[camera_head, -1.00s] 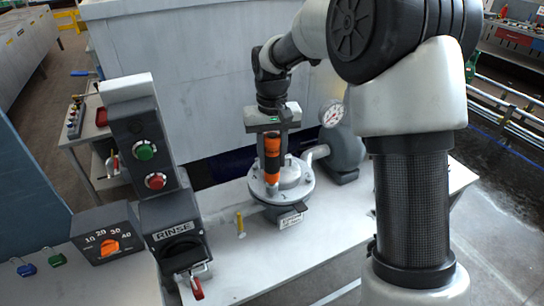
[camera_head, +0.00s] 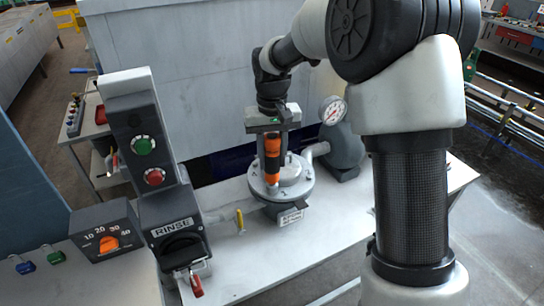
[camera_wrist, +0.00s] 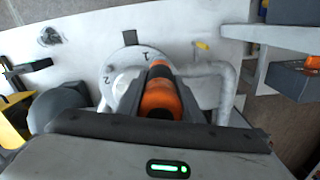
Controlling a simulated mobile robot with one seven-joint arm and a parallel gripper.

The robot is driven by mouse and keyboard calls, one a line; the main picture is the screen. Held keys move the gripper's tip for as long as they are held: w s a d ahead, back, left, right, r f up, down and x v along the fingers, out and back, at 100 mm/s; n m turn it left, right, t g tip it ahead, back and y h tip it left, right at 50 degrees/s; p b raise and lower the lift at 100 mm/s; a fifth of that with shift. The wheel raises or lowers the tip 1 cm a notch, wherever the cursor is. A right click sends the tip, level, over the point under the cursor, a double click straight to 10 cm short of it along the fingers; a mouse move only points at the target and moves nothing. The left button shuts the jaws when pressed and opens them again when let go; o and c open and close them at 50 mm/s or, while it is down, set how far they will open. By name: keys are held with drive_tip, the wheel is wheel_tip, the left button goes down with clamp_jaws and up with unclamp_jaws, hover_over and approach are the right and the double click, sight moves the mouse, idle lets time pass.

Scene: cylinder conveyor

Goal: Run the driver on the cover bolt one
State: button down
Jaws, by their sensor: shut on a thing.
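My gripper (camera_head: 272,138) is shut on an orange and black driver (camera_head: 272,161), held upright above the round grey cover (camera_head: 302,188). The driver also shows in the wrist view (camera_wrist: 160,96), between my two dark fingers. The cover also shows in the wrist view (camera_wrist: 127,57), with the numbers 1 and 2 marked near its rim. The driver points down close to the mark 1. Its tip and the bolt under it are hidden, so I cannot tell whether they touch.
A pressure gauge (camera_head: 334,111) on a grey housing stands right of the cover. A small yellow handle (camera_head: 240,220) stands at left front. A RINSE switch box (camera_head: 174,232), a green and red button post (camera_head: 146,140) and an orange dial box (camera_head: 104,230) are further left.

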drive_tip(key=shift+s+f, duration=0.1)
drive_tip(key=shift+f, duration=0.35)
idle(1.0)
drive_tip(key=shift+r, duration=0.1)
drive_tip(key=shift+r+p, duration=1.3)
drive_tip(key=shift+r, duration=0.5)
